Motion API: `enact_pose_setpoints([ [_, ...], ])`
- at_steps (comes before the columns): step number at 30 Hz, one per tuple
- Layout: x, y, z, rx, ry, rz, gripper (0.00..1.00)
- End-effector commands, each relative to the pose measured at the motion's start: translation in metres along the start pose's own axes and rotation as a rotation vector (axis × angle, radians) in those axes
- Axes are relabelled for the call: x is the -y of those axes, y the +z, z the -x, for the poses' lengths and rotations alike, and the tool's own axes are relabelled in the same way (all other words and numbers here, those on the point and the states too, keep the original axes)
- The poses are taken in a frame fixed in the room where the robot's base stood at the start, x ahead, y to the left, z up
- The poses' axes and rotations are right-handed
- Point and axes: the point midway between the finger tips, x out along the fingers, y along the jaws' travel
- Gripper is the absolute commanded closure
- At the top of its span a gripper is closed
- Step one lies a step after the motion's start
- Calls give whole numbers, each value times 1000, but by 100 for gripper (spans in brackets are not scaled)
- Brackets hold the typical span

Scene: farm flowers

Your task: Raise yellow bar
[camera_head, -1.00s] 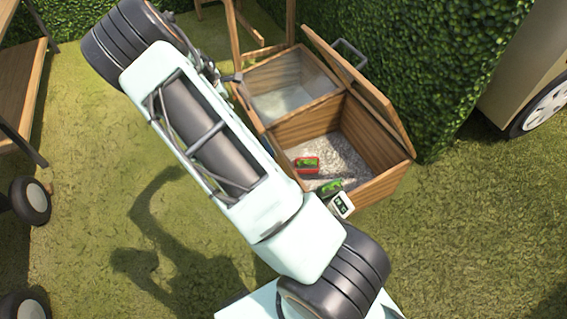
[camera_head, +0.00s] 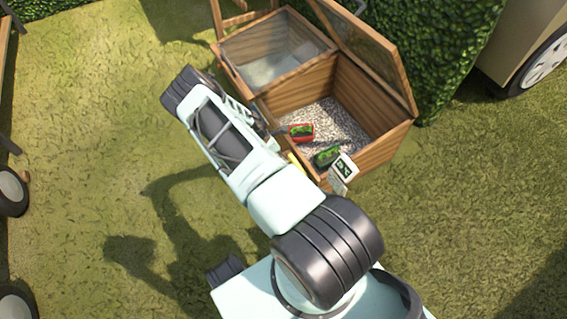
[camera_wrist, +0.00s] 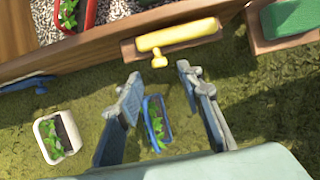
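The yellow bar (camera_wrist: 178,36) is fixed to a brown mount on the outer face of a wooden box wall, with a small yellow knob below it. In the head view only a yellow sliver of it (camera_head: 296,161) shows beside my arm. My gripper (camera_wrist: 160,76) is open and empty in the wrist view, its two fingers just below the bar in the picture and apart from it. In the head view my arm hides most of the gripper.
The wooden box (camera_head: 375,158) has a raised lid (camera_head: 368,50) and gravel inside, with a red planter (camera_head: 301,132). A blue planter (camera_wrist: 165,128) and a white planter (camera_wrist: 45,143) are on the grass.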

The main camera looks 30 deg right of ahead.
Motion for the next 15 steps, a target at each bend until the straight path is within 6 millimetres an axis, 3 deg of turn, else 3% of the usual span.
enact_pose_setpoints([
  [1, 1, -1, -15, 1, -2, -1, 66],
  [6, 0, -1, -41, 1, 1, -1, 66],
  [15, -1, 1, -56, 1, 2, -2, 66],
])
